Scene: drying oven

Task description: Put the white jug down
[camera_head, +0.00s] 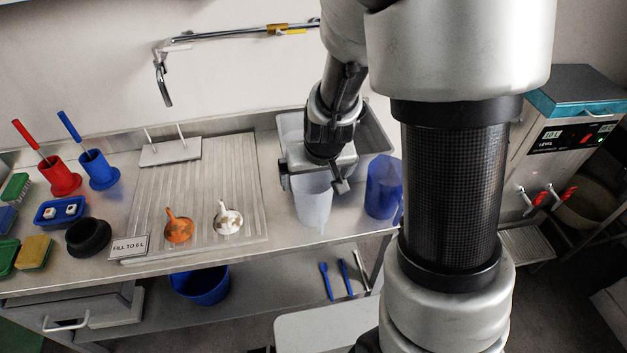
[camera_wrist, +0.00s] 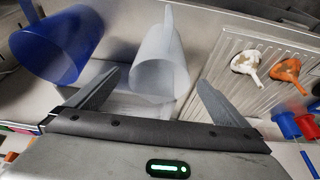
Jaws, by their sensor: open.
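The white jug (camera_head: 313,203) stands upright on the steel counter, at the front edge of the sink, left of the blue jug. It also shows in the wrist view (camera_wrist: 160,62), between and just beyond my fingers. My gripper (camera_head: 318,180) is above and behind the jug in the head view and covers its upper part. In the wrist view my gripper (camera_wrist: 158,95) has its two fingers spread wide, with a visible gap on each side of the jug. Nothing is held.
A blue jug (camera_head: 382,186) stands close on the right. The sink (camera_head: 372,136) lies behind. Left is a ribbed drainboard (camera_head: 200,195) with an orange funnel (camera_head: 178,228) and a white funnel (camera_head: 227,219). A sign (camera_head: 129,247) stands at the front edge.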

